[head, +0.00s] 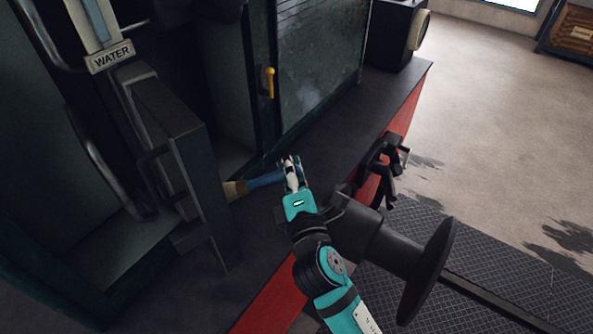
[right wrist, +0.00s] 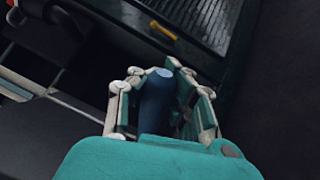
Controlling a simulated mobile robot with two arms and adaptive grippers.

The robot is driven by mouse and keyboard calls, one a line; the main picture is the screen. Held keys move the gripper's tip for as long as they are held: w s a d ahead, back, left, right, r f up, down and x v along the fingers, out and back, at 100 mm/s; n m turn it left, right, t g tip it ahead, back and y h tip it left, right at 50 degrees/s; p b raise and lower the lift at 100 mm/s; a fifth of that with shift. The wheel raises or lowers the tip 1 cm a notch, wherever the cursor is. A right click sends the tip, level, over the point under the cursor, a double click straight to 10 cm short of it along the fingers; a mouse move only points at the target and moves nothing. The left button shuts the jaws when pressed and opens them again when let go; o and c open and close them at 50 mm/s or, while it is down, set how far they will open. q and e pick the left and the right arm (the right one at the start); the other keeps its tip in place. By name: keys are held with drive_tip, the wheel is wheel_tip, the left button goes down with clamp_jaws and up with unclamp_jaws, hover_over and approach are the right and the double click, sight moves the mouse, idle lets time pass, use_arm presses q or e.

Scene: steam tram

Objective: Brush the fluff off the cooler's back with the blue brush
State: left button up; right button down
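My right gripper (head: 291,172) is shut on the blue handle of the brush (head: 265,180). The brush points left, and its tan end (head: 235,190) is close to the edge of a dark upright panel (head: 180,140); I cannot tell whether they touch, and the bristles are not clearly visible. In the right wrist view the blue handle (right wrist: 157,100) stands between the fingers. A dark, finely ribbed panel (head: 318,60) behind the gripper has pale hazy patches, perhaps the fluff; I cannot tell for sure that it is the cooler's back. My left gripper is not in view.
A yellow handle (head: 269,83) sticks out beside the ribbed panel. A "WATER" label (head: 111,57) and metal pipes are at the left. A red-sided ledge (head: 400,110) runs under the panels, with a black buffer (head: 428,270) in front. Open floor (head: 490,110) lies to the right.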

drive_tip(key=shift+w+a+f+b, duration=1.05)
drive_tip(key=shift+w+f+b, duration=0.1)
drive_tip(key=shift+w, duration=0.1)
drive_tip(key=s+d+p, duration=0.1)
drive_tip(key=s+d, duration=0.4)
drive_tip(key=s, duration=0.1)
drive_tip(key=shift+s+d, duration=0.3)
drive_tip(key=shift+s, duration=0.05)
idle(0.5)
drive_tip(key=shift+w, duration=0.1)
